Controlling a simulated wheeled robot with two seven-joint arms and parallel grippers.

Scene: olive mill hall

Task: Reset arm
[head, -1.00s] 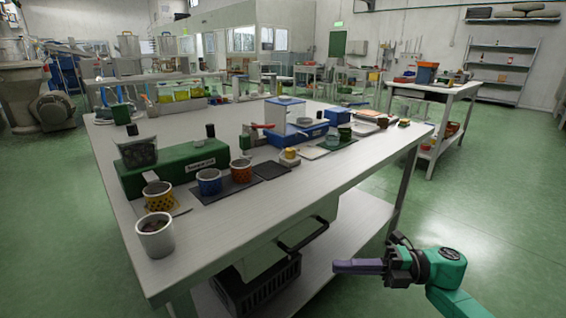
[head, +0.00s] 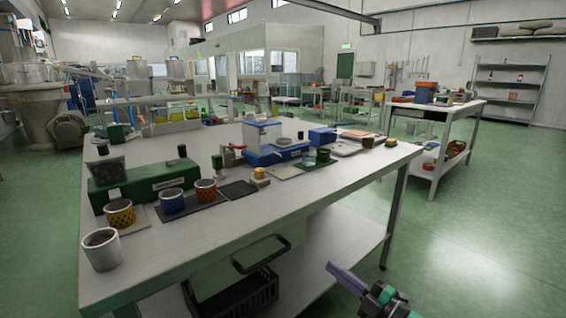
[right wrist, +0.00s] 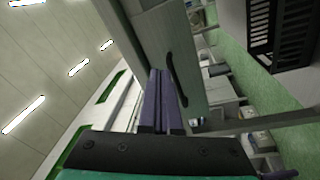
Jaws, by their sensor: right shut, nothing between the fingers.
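My right gripper (head: 337,270) is at the bottom of the head view, to the right of the table's lower shelf, with its purple fingers pointing up and left. It is shut and holds nothing. In the right wrist view the two purple fingers (right wrist: 158,88) lie side by side, pressed together. Behind them in that view are a pale panel and its dark handle (right wrist: 175,78). My left gripper is not in view.
The long white table (head: 290,205) bears a white cup (head: 101,250), a green box (head: 135,182), colored cups and a blue scale (head: 272,154). A black crate (head: 235,298) sits on the lower shelf. Green floor (head: 480,240) to the right is clear.

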